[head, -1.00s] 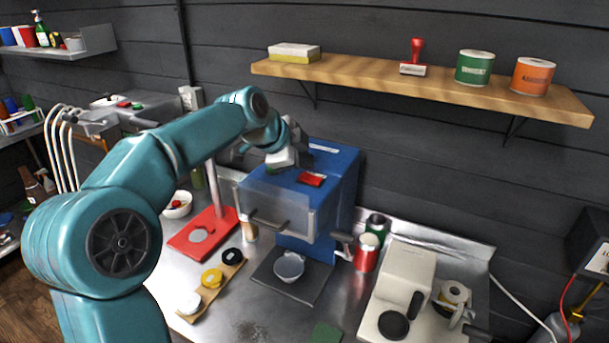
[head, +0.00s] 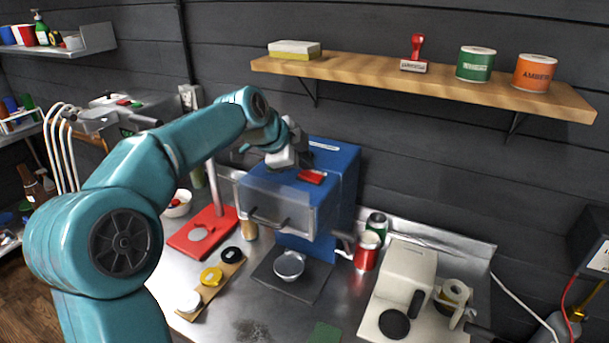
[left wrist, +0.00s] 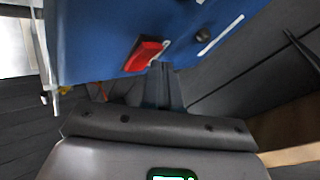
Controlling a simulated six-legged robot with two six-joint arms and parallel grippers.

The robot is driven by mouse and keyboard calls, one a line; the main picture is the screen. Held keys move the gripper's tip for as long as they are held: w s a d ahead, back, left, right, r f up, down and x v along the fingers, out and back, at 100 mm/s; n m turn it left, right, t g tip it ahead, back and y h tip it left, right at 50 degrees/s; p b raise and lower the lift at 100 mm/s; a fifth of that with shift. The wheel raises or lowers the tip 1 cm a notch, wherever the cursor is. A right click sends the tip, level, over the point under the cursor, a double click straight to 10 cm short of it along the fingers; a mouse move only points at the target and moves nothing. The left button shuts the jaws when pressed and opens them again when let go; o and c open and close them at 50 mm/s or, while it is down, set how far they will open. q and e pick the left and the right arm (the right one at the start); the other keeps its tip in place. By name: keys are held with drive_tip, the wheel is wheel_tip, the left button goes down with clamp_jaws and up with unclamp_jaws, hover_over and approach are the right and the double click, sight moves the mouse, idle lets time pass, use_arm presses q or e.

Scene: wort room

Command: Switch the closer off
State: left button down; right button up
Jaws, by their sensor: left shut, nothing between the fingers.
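The closer is a blue machine (head: 345,190) with a clear front guard (head: 275,203) and a handle, standing on the steel bench. A red rocker switch (head: 312,177) sits on its blue top. In the left wrist view the red part (left wrist: 145,54) stands up like a wedge from the blue face. My left gripper (head: 287,160) is over the top of the closer, just left of the red part. Its shut, empty fingertips (left wrist: 161,72) are close beside the red wedge; I cannot tell whether they touch. My right gripper is not in view.
A wooden shelf (head: 420,84) with tins and a stamp hangs above right. A red-based stand (head: 205,230) is left of the closer. Red (head: 367,250) and green cans and a cream machine (head: 405,275) are right. The front bench holds a wooden strip of discs.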

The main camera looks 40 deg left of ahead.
sight(305, 175)
use_arm(q)
drive_tip(key=shift+f, duration=0.35)
idle(0.6)
idle(0.3)
drive_tip(key=shift+r, duration=0.8)
drive_tip(key=r+p, duration=0.3)
drive_tip(key=shift+d, duration=0.2)
drive_tip(key=shift+d+r+p, duration=0.15)
drive_tip(key=shift+r+p, duration=0.3)
drive_tip(key=shift+r, duration=0.55)
drive_tip(key=shift+s+f, duration=0.1)
